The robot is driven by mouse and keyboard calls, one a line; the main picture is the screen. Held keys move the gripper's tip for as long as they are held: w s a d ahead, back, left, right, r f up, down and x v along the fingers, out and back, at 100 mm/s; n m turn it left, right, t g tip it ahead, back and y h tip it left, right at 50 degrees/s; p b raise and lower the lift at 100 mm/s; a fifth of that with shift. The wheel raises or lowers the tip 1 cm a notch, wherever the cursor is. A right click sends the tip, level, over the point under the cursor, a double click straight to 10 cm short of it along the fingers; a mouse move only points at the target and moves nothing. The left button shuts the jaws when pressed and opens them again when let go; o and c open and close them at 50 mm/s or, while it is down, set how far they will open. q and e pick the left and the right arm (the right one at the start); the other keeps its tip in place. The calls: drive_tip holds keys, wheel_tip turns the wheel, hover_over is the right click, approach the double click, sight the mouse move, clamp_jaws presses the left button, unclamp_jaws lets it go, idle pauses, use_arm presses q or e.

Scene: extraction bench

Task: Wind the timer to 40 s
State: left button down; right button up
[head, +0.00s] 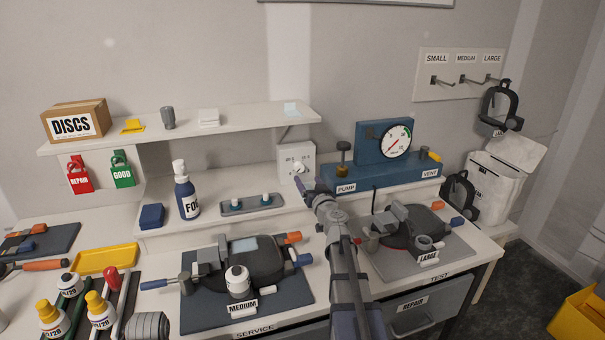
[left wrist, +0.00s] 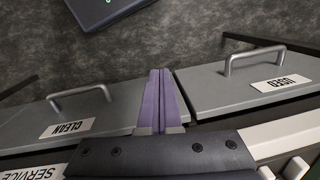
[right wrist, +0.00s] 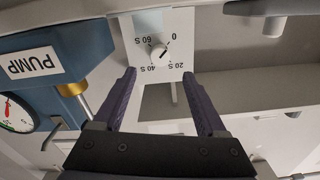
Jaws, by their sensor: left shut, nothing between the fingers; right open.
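The timer (head: 297,162) is a white plate with a round white knob, fixed at the back of the bench left of the blue pump unit. In the right wrist view the timer's knob (right wrist: 158,51) appears upside down, ringed by the marks 0, 20 S, 40 S and 60 S. A dark line crosses the knob slantwise; which mark it points to is unclear. My right gripper (head: 312,187) is open and empty in front of the timer, its fingers (right wrist: 160,76) apart from the knob. My left gripper (left wrist: 160,75) is shut and empty, above the drawer fronts.
The blue pump unit (head: 383,170) with a gauge stands right of the timer. A shelf (head: 225,125) runs above and to the left. A spray bottle (head: 187,196) and grey tray (head: 252,205) stand left; a MEDIUM clamp assembly (head: 250,262) sits in front.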

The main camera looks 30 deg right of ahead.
sight(300, 169)
drive_tip(key=x, duration=0.7)
drive_tip(key=shift+w+d, duration=0.1)
drive_tip(key=shift+w, duration=0.3)
clamp_jaws()
